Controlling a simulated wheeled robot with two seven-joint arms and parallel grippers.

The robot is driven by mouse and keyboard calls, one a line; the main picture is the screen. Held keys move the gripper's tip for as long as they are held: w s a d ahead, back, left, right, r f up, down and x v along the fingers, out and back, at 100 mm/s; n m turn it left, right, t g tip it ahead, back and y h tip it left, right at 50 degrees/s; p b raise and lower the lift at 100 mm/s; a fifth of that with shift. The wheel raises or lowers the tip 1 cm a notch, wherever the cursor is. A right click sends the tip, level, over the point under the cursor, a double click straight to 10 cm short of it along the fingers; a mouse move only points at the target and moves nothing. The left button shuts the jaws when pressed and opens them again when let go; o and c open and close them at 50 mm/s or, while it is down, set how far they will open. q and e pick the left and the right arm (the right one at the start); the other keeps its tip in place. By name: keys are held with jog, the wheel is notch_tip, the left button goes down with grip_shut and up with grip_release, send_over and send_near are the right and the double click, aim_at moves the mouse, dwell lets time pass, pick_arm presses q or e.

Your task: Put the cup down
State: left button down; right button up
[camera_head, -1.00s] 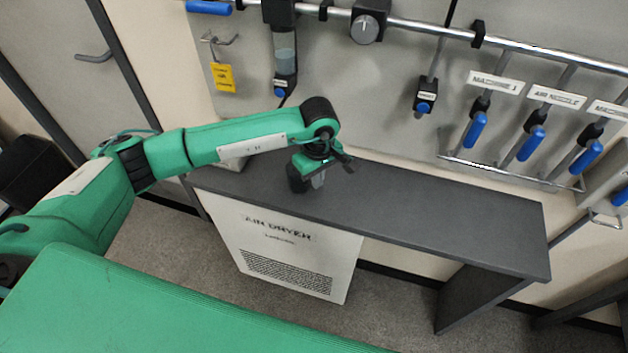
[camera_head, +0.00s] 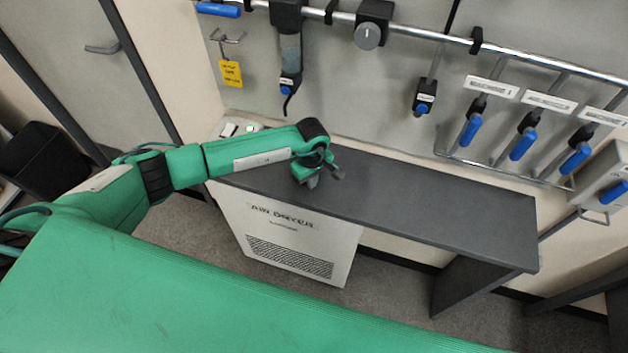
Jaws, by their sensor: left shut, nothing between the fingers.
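My left gripper (camera_head: 313,183) is over the left part of the dark grey shelf (camera_head: 430,203). Its fingers are small and partly hidden by the wrist; it is shut with nothing held. I cannot tell whether the fingertips touch the shelf top. No cup can be made out on the shelf or in the gripper. My right gripper is not in view.
The shelf top right of my gripper is clear. A white air dryer cabinet (camera_head: 285,240) stands below. Blue-handled valves (camera_head: 522,145) and a wall pipe (camera_head: 540,62) are behind. A yellow tag (camera_head: 231,73) hangs upper left. A dark bin (camera_head: 42,160) stands far left.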

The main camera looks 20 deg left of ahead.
pick_arm(q)
jog(key=shift+w+a+f+b, duration=0.2)
jog(key=shift+w+a+b, duration=0.35)
jog(key=shift+b, duration=0.3)
jog(key=shift+w+a+b, duration=0.45)
jog(key=shift+a+b, duration=0.3)
jog(key=shift+w+a+r, duration=0.1)
jog(key=shift+w+a, duration=0.05)
jog(key=shift+r, duration=0.1)
